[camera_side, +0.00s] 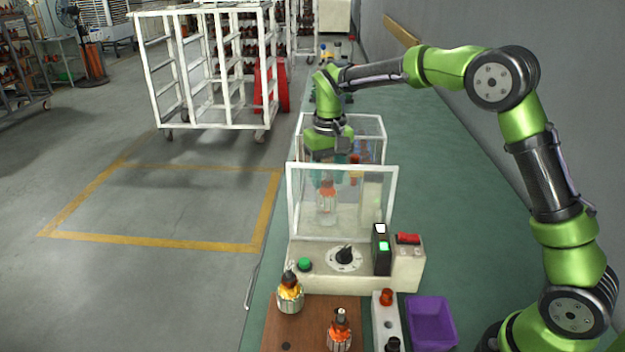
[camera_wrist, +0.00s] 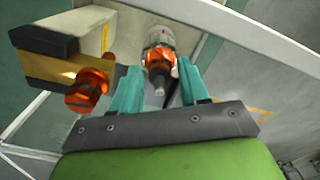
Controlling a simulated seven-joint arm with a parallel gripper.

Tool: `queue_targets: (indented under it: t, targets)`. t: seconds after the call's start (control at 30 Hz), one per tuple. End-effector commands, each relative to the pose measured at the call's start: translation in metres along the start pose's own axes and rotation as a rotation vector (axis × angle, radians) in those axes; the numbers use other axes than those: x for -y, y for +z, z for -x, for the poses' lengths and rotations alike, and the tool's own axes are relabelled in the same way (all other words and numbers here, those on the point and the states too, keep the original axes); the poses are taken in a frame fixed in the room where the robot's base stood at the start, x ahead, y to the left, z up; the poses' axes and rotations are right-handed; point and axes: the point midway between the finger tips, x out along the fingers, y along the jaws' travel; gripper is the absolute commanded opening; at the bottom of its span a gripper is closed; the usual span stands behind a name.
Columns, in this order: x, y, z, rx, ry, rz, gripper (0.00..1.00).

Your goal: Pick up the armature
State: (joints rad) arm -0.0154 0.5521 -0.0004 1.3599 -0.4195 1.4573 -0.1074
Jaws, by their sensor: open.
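An armature (camera_side: 326,203) with an orange winding and a grey, ribbed lower body stands inside the clear-walled box of the winding machine (camera_side: 300,255). In the wrist view the armature (camera_wrist: 159,50) shows between the two teal fingers, its dark shaft tip toward the camera. My gripper (camera_side: 327,180) is over the box with its fingers reaching down around the armature's top. It is open in the wrist view (camera_wrist: 160,78), with a finger on each side. Whether either finger touches the armature is unclear.
Clear panels with white frames (camera_side: 342,168) surround the gripper closely. An orange cylinder (camera_wrist: 88,90) on a machine block is beside the left finger. In front, two more armatures (camera_side: 290,296) (camera_side: 340,332) stand on a brown board (camera_side: 308,325), near a purple bin (camera_side: 431,322).

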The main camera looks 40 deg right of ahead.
Motion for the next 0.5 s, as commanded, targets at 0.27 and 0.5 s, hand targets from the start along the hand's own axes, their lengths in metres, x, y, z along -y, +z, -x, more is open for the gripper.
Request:
queue_targets:
  t: [0.27,0.5]
  targets:
    - [-0.0002,0.0000,-0.0060,0.000,0.000,0.000,0.45]
    - [-0.0002,0.0000,-0.0058,0.000,0.000,0.000,0.11]
